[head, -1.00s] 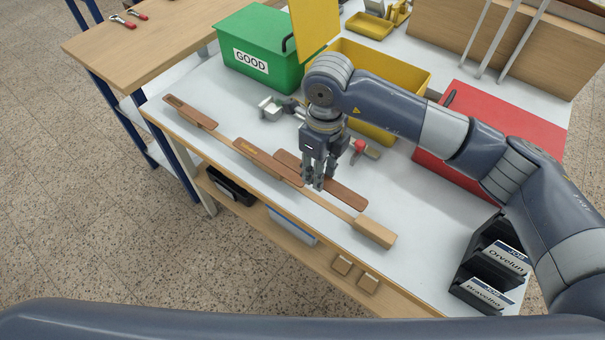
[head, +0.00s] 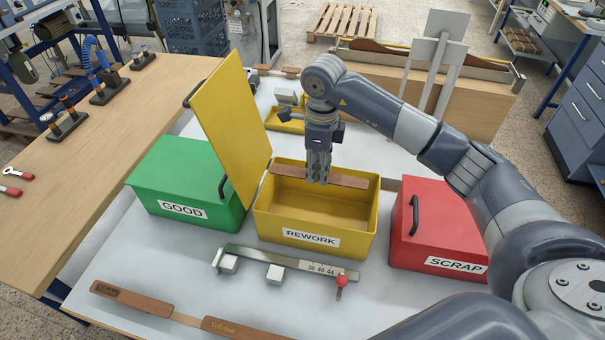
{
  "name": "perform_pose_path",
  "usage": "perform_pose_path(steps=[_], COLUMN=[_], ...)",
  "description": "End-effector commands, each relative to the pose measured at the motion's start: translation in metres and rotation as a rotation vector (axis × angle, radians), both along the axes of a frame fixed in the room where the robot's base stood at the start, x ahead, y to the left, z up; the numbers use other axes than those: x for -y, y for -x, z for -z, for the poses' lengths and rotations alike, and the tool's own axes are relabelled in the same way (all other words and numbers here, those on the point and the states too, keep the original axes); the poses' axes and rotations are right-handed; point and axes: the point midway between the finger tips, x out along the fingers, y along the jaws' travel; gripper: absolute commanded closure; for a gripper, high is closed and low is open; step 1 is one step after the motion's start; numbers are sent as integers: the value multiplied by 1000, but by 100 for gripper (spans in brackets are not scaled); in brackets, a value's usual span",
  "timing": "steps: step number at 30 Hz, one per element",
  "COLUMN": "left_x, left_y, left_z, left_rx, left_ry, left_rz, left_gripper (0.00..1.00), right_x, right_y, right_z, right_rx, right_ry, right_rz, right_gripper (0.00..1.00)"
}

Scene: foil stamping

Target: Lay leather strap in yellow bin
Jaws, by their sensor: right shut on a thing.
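The yellow bin (head: 313,254), labelled REWORK, stands between the green and red bins with its yellow lid (head: 233,128) raised on the left side. My right gripper (head: 317,180) points down at the bin's far side. It is shut on a brown leather strap (head: 350,181), which lies roughly level and crosswise near the far rim. The fingers hide the strap's middle. I cannot tell whether the strap is just above the rim or slightly inside. The visible bin floor looks empty. My left gripper is out of view.
The closed green GOOD bin (head: 187,180) is left, and the closed red SCRAP bin (head: 440,228) right. A metal gauge (head: 290,260) with a red knob lies in front. More brown leather (head: 130,299) lies on a wooden strip at the front left.

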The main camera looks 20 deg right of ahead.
Motion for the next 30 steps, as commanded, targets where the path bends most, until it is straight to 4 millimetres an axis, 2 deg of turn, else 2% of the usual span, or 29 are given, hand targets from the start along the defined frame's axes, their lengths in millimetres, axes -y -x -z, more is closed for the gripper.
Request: perform_pose_path(steps=[12, 30], left_x=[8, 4], left_y=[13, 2], left_z=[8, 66], left_rx=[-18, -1], left_ry=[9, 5], left_rz=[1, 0], left_gripper=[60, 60], right_x=[0, 0], right_y=[0, 0], right_z=[2, 73], right_rx=[2, 0], right_ry=[0, 0], right_rz=[0, 1], right_gripper=[85, 85])
